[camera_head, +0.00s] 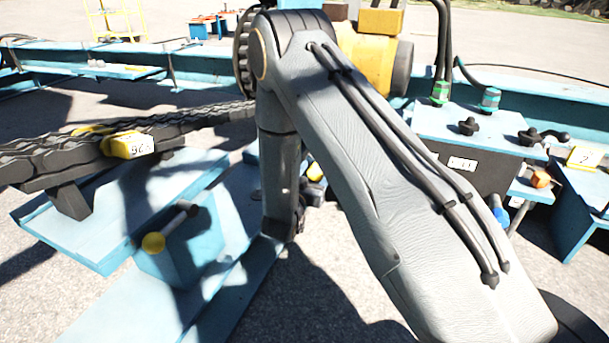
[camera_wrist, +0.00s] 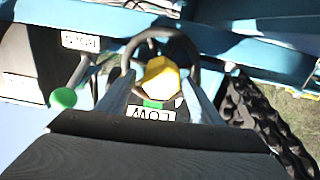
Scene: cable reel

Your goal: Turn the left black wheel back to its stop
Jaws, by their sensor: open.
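A black wheel (camera_wrist: 151,33) with a yellow hub shows in the wrist view, just ahead of my gripper (camera_wrist: 159,80). My gripper is open. Its two grey fingers stand apart, one on each side of the yellow hub (camera_wrist: 163,76), with the tips near the lower part of the rim. I cannot tell whether they touch it. A white plate with black letters (camera_wrist: 152,115) and a green mark lie just below the hub. The wheel's lower rim is mostly hidden. In the head view I cannot make out the wheel or my gripper; my arm covers the middle.
A green-knobbed lever (camera_wrist: 64,98) stands left of the wheel. A heavy dark chain (camera_wrist: 262,120) runs at right. In the head view, a yellow-knobbed lever (camera_head: 154,242) is on the left blue frame, and a blue-topped cabinet (camera_head: 465,125) with black knobs is at right.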

